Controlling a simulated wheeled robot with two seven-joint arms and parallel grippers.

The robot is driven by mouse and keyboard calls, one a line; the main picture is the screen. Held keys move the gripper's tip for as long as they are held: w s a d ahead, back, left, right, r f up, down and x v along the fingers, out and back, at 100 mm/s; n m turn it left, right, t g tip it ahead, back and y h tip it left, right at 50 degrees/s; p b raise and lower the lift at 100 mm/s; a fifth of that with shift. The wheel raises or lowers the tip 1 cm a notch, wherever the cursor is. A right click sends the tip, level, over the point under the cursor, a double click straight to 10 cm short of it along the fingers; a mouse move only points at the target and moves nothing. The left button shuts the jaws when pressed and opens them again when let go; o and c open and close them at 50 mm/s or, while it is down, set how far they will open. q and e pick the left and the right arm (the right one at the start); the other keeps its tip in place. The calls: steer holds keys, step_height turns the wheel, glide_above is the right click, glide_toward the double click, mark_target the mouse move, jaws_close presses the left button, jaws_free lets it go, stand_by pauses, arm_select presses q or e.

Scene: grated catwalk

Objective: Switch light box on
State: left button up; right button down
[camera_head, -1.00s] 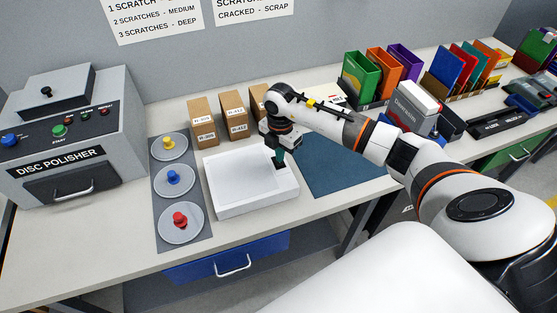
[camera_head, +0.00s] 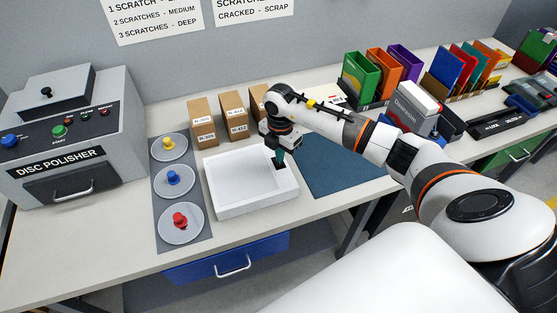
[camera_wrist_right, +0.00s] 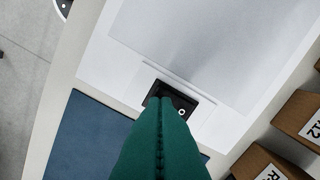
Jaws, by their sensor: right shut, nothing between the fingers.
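The light box (camera_head: 235,205) is a white shallow box with a pale panel on the bench, and its panel looks unlit. A black rocker switch sits on its right rim; in the right wrist view the switch (camera_wrist_right: 185,98) shows a small white ring mark. My right gripper (camera_head: 279,162) is shut and empty, pointing down at the switch. In the wrist view its green fingers (camera_wrist_right: 160,120) cover part of the switch, and the tips seem at or just over it; contact is hard to tell. My left gripper is not in view.
Three discs with coloured knobs lie on a grey mat (camera_head: 156,238) left of the box. The disc polisher (camera_head: 70,140) stands farther left. Cardboard boxes (camera_head: 203,122) stand behind. A blue mat (camera_head: 345,170) lies to the right, with coloured bins (camera_head: 360,78) behind it.

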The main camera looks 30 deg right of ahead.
steer(key=shift+f+b, duration=0.7)
steer(key=shift+f, duration=0.2)
stand_by(0.9)
steer(key=shift+r, duration=0.1)
steer(key=shift+r+p, duration=2.75)
steer(key=shift+r, duration=0.75)
steer(key=shift+f, duration=0.1)
